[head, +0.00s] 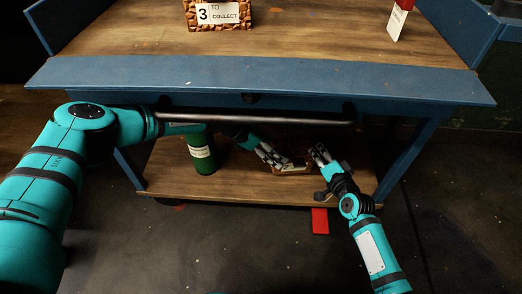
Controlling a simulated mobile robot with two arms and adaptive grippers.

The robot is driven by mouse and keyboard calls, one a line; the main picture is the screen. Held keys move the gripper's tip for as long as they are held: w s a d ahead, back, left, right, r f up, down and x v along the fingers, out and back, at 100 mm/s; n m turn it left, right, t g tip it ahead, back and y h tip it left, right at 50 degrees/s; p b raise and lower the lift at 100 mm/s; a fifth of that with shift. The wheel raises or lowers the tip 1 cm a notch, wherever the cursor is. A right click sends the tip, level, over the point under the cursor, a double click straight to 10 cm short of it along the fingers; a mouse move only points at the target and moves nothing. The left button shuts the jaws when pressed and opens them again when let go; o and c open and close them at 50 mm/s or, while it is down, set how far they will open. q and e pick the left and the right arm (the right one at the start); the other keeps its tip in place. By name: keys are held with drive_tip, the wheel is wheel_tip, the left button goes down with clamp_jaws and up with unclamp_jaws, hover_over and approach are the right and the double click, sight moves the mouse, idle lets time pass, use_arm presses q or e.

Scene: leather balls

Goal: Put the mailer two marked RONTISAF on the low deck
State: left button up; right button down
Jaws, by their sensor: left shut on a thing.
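The low deck (235,187) is the wooden lower shelf of the blue-framed cart. My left gripper (271,156) reaches in under the cart's rail, over the low deck. It is shut on a small brownish thing (294,169), probably the mailer, mostly hidden by the fingers. No RONTISAF marking can be read on it. My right gripper (320,154) is just right of that thing, above the low deck; I cannot tell whether its fingers are open or touch it.
A green bottle (203,160) with a white label stands on the low deck at left. The blue top edge (260,80) and dark rail (270,118) overhang the deck. A sign (217,14) and a red-and-white item (398,20) stand on top. A red object (320,221) lies on the floor.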

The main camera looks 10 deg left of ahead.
use_arm(q)
drive_tip(key=shift+f, duration=1.3)
use_arm(e)
drive_tip(key=shift+f, duration=1.3)
use_arm(q)
drive_tip(key=o, duration=1)
drive_tip(key=shift+c, duration=0.2)
use_arm(e)
drive_tip(key=c, duration=1.9)
unclamp_jaws()
use_arm(q)
drive_tip(key=shift+o, duration=0.8)
use_arm(e)
drive_tip(key=shift+o, duration=1.3)
use_arm(q)
drive_tip(key=shift+r, duration=0.15)
